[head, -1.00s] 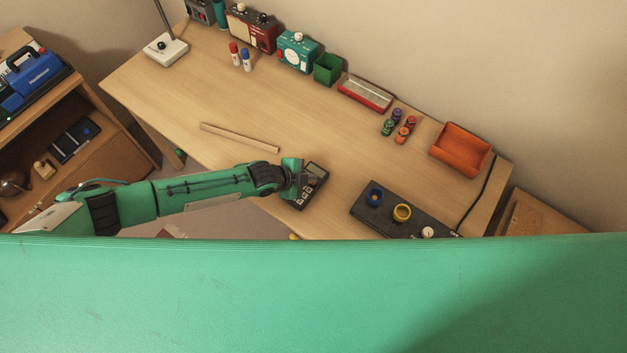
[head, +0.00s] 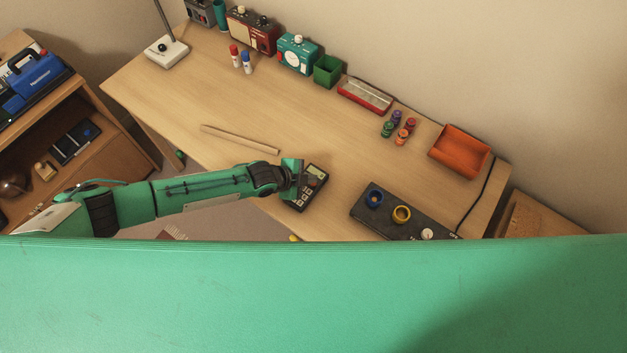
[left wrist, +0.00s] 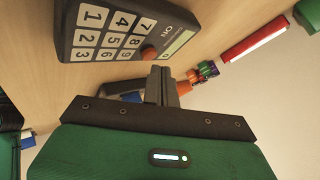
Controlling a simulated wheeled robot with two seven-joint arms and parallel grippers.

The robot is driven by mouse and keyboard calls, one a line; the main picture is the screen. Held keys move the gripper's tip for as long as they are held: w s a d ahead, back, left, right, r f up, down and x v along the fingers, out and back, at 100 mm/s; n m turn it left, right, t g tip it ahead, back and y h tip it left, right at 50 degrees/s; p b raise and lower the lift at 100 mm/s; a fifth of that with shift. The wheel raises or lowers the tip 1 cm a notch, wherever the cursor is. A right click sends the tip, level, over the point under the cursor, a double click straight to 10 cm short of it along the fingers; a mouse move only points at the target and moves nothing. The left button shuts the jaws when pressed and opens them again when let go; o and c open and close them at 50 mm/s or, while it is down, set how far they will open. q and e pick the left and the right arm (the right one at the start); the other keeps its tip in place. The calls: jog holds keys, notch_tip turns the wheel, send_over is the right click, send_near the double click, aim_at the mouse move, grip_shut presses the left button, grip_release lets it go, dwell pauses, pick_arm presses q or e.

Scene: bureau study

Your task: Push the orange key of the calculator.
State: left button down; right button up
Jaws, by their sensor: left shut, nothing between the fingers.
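The dark calculator (head: 316,184) lies on the desk, partly covered by my left gripper in the head view. In the left wrist view the calculator (left wrist: 62,40) fills the top, with white number keys, a display and a round orange key (left wrist: 149,52). The orange key cannot be made out in the head view. My left gripper (head: 297,186) is shut and empty, over the calculator's left side. In the left wrist view its fingertips (left wrist: 161,70) appear very close to the orange key; I cannot tell whether they touch it. My right gripper is not in view.
A dark panel (head: 387,220) with blue and yellow rings lies right of the calculator. A wooden stick (head: 240,139) lies behind my left arm. Small coloured pots (head: 403,136) and an orange tray (head: 442,151) stand farther back. The desk's middle is clear.

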pick_arm(q)
notch_tip(320, 180, up, 6)
jog(key=p, duration=0.4)
dwell(0.4)
dwell(0.4)
